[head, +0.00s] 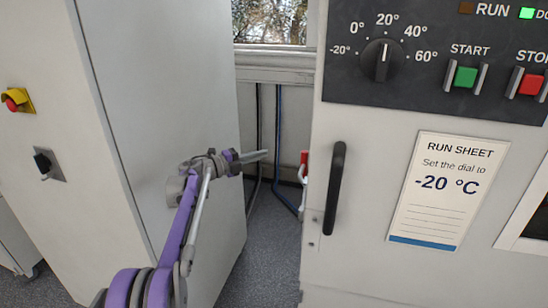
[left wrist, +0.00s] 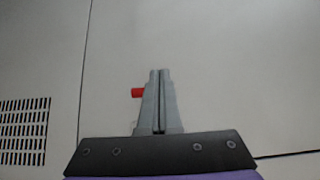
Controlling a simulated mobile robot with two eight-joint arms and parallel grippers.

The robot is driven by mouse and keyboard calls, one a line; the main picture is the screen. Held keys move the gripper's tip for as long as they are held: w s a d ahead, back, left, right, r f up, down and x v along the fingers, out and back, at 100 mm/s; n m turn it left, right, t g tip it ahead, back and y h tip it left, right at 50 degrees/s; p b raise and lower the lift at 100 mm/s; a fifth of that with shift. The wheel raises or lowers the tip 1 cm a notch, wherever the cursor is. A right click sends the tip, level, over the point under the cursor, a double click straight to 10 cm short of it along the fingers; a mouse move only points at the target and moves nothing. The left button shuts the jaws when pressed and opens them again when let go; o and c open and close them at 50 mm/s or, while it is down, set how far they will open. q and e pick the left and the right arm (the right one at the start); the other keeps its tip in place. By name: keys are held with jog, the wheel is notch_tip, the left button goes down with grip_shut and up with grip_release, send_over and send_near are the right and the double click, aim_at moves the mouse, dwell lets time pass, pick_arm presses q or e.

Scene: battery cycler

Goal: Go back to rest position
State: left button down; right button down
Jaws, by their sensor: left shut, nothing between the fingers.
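My left gripper (head: 252,156) is in front of the gap between the two cabinets in the head view, its fingers pointing right. Its fingers (left wrist: 158,95) are closed together and empty in the left wrist view. The purple left arm comes up from the bottom left. The gripper is left of the black door handle (head: 335,188) and appears apart from it. A small red part (left wrist: 138,92) shows just left of the fingers in the wrist view. My right gripper is not in view.
The cycler front has a dial (head: 382,60) pointing near straight up, a green button (head: 465,77), a red button (head: 530,85) and a run sheet (head: 436,190) reading -20 °C. A grey cabinet (head: 160,100) stands at left. Cables (head: 278,150) hang in the gap.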

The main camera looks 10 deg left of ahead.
pick_arm(q)
jog(key=s+a+r+n+t+y, duration=0.3)
jog(key=s+r+n+t+y, duration=0.3)
jog(key=r+n+y, duration=0.55)
jog(key=s+a+f+n+y, duration=0.1)
jog(key=s+f+n+y, duration=0.3)
jog(key=n, duration=0.3)
jog(key=s+d+f+n+g, duration=0.3)
jog(key=s+f+g, duration=0.1)
jog(key=s+f, duration=0.6)
jog(key=s+d+f+n+g+h, duration=0.1)
jog(key=s+d+f+g, duration=0.3)
jog(key=s+f, duration=0.6)
jog(key=s+d+f+n+g+h, duration=0.1)
jog(key=s+d+f+n+g, duration=0.2)
jog(key=s+f, duration=0.7)
jog(key=s+n+g, duration=0.1)
jog(key=s+g, duration=0.1)
jog(key=s, duration=0.7)
jog(key=shift+s+d+n, duration=0.15)
jog(key=shift+s+n, duration=0.1)
jog(key=shift+n, duration=0.1)
jog(key=shift+r+h, duration=0.1)
jog(key=shift+h, duration=0.15)
